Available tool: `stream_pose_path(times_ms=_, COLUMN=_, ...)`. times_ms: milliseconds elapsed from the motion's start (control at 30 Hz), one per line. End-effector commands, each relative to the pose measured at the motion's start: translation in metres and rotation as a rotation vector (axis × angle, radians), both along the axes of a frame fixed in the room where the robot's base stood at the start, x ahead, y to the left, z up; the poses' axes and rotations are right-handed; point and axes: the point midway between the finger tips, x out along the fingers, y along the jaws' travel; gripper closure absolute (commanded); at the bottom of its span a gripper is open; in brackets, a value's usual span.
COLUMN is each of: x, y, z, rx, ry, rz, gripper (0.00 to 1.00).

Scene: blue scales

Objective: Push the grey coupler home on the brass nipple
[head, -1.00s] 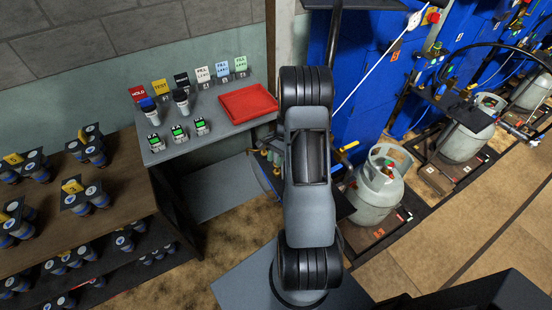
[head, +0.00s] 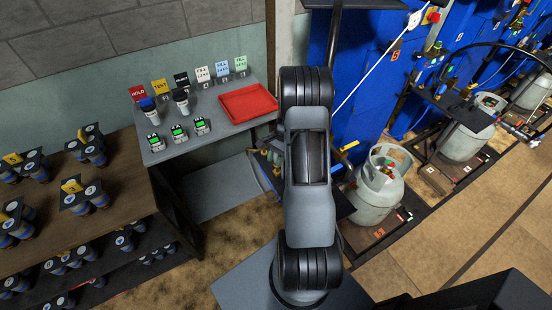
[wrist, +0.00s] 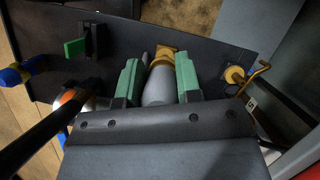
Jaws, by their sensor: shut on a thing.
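In the wrist view, my gripper (wrist: 159,80) has its two green fingers closed on the sides of the grey coupler (wrist: 159,88). The coupler points away from my wrist. The brass nipple (wrist: 164,54) shows straight ahead of the coupler's far end, in line with it, on a dark panel. The two look close together or touching; I cannot tell how far the coupler sits on the nipple. In the head view my own arm hides the gripper, coupler and nipple.
In the wrist view, a green-handled part (wrist: 75,47) stands left, and a brass fitting with a bent lever (wrist: 236,75) stands right. A dark bar or hose crosses the lower left. In the head view, a grey gas cylinder (head: 378,190) stands right of my arm, and a red tray (head: 248,101) lies on the bench.

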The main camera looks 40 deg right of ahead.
Motion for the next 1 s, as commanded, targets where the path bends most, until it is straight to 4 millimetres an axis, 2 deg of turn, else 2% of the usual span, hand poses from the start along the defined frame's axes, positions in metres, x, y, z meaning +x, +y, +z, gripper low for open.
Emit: stream_pose_path(times_ms=1000, x=0.000, y=0.000, z=-0.026, rx=0.000, ry=0.000, rz=0.000, gripper=0.93)
